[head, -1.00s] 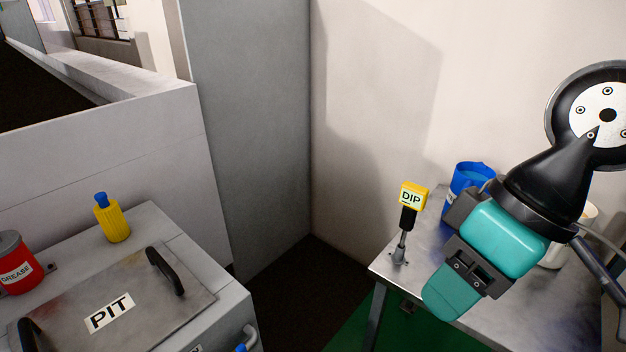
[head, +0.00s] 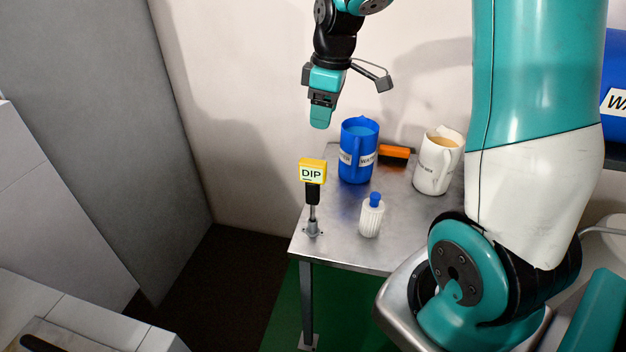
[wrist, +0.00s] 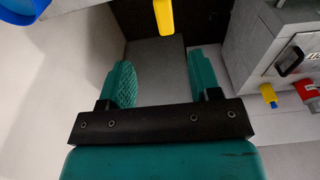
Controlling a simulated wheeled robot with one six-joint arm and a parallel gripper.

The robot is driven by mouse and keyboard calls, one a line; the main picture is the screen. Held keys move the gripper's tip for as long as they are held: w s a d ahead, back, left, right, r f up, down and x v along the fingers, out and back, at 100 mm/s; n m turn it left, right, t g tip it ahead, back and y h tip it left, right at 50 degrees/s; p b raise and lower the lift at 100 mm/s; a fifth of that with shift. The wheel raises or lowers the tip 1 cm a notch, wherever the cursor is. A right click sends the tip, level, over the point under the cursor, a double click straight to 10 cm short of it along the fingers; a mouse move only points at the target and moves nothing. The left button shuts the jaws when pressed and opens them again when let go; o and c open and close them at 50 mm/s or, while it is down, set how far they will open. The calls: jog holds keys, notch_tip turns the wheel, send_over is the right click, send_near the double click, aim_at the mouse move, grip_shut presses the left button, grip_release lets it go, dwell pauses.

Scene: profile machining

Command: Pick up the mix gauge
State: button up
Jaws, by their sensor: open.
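The likely mix gauge is the upright one with a yellow head marked DIP (head: 312,172), a black grip and a thin metal stem. It stands in a small metal base at the table's left corner in the head view. The wrist view shows a yellow piece (wrist: 163,16) at the top edge, probably its head; the rest is cut off. My gripper (head: 321,112) is above the gauge and slightly right of it in the picture, pointing down, apart from it. In the wrist view my gripper (wrist: 162,82) has its two teal fingers spread, with nothing between them.
A blue jug (head: 357,165), an orange block (head: 396,155), a white jug (head: 434,170) and a white bottle with a blue cap (head: 371,218) stand on the metal table (head: 345,250). The wall is close behind. A yellow bottle (wrist: 268,95) and red can (wrist: 307,91) show at right.

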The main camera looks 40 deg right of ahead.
aim_at(314, 161)
jog(key=f, duration=0.6)
jog(key=w+a+f, duration=0.1)
jog(key=f, duration=0.2)
jog(key=shift+f+p, duration=0.3)
jog(key=shift+f, duration=0.1)
jog(key=shift+w+a+f+p, duration=0.1)
jog(key=shift+a+f+p, duration=0.1)
jog(key=shift+f, duration=0.7)
jog(key=shift+w+a+f+p, duration=0.1)
jog(key=shift+f+p, duration=0.05)
jog(key=shift+f, duration=0.8)
jog(key=shift+w+a+f+p, duration=0.1)
jog(key=shift+f+p, duration=0.1)
jog(key=shift+f, duration=0.7)
jog(key=shift+s, duration=0.1)
jog(key=shift+c, duration=0.2)
jog(key=c, duration=1)
